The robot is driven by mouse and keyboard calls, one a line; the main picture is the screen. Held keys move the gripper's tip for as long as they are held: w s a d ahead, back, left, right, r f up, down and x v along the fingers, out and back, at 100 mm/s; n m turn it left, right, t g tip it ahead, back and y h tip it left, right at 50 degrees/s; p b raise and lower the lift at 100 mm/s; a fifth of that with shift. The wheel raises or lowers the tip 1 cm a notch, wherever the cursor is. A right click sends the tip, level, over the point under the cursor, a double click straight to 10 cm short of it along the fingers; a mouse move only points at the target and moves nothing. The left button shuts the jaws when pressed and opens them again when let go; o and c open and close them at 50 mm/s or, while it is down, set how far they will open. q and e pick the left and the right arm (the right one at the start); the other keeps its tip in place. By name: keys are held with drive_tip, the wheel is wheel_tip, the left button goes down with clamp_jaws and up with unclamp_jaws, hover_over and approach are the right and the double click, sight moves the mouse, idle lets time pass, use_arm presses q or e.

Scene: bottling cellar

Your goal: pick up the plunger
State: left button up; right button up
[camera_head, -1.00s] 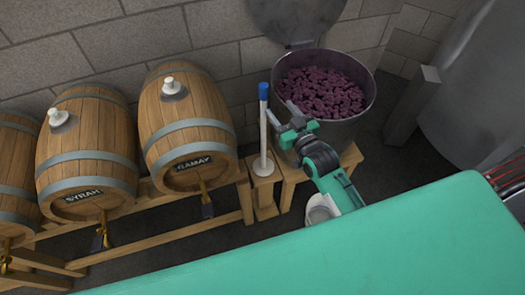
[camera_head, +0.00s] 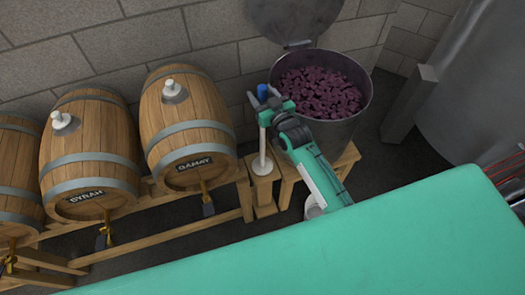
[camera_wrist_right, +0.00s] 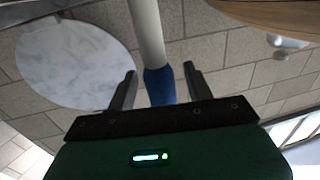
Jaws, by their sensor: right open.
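The plunger (camera_head: 262,143) is a thin white rod with a blue top grip and a round white foot. It stands upright on a small wooden stand (camera_head: 264,196) beside the barrels. My right gripper (camera_head: 263,96) is at the blue grip, coming from the right. In the right wrist view, the plunger's rod (camera_wrist_right: 147,32) and blue grip lie between the two open fingers of my right gripper (camera_wrist_right: 159,70). A gap shows on each side of the grip. My left gripper is not in view.
A steel vat (camera_head: 352,131) of dark grapes stands just right of the plunger. The Gamay barrel (camera_head: 184,137) and Syrah barrel (camera_head: 88,173) lie on a wooden rack to the left. A large green surface (camera_head: 330,250) fills the foreground.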

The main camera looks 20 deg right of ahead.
drive_tip(key=shift+r, duration=0.1)
drive_tip(key=c, duration=1.1)
wheel_tip(320, 180, up, 20)
drive_tip(key=shift+b, duration=0.75)
